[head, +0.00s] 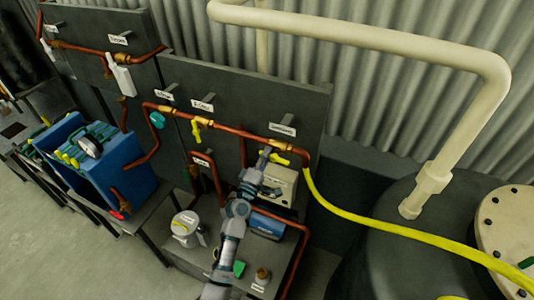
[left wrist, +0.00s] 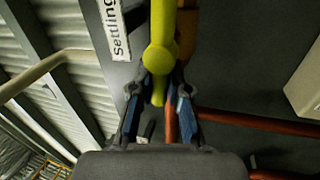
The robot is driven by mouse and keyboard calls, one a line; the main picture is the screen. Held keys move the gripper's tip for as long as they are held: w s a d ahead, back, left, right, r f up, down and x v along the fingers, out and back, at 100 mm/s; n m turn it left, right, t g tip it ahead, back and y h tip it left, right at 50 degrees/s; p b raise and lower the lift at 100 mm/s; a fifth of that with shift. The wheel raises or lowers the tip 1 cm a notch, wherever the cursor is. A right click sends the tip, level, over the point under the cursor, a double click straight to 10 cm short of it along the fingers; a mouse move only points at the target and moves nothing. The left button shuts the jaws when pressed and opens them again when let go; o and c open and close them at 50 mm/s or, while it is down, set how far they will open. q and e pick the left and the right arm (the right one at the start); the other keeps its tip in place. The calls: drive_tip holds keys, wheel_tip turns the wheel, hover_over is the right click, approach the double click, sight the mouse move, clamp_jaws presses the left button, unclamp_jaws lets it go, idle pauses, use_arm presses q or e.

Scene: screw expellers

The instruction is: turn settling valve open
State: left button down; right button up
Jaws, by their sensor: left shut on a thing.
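The settling valve's yellow handle (head: 279,159) is on the copper pipe at the right end of the dark panel, below a white label (head: 282,129). In the left wrist view the yellow handle (left wrist: 160,55) runs down between the blue-padded fingers of my left gripper (left wrist: 160,98). A label reading "Settling" (left wrist: 116,28) is beside it. In the head view my left gripper (head: 266,155) is at the valve, its fingers small and partly merged with the handle. It is shut on the handle. My right gripper is not in view.
Another yellow valve (head: 197,128) and a teal valve (head: 157,119) are on the same copper pipe (head: 235,131), to the left. A yellow hose (head: 390,228) runs right to the dark tank (head: 400,265). A beige box (head: 279,184) is just below the settling valve.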

use_arm(q)
drive_tip(key=shift+n+y, duration=0.4)
drive_tip(key=shift+n, duration=0.2)
drive_tip(key=shift+f, duration=0.1)
drive_tip(key=c, duration=1.3)
unclamp_jaws()
drive_tip(key=shift+o, duration=0.9)
drive_tip(key=shift+w+d+f, duration=0.1)
drive_tip(key=shift+w+f, duration=0.05)
drive_tip(key=shift+w, duration=0.05)
drive_tip(key=shift+s, duration=0.35)
drive_tip(key=v, duration=1.1)
drive_tip(key=shift+f, duration=0.3)
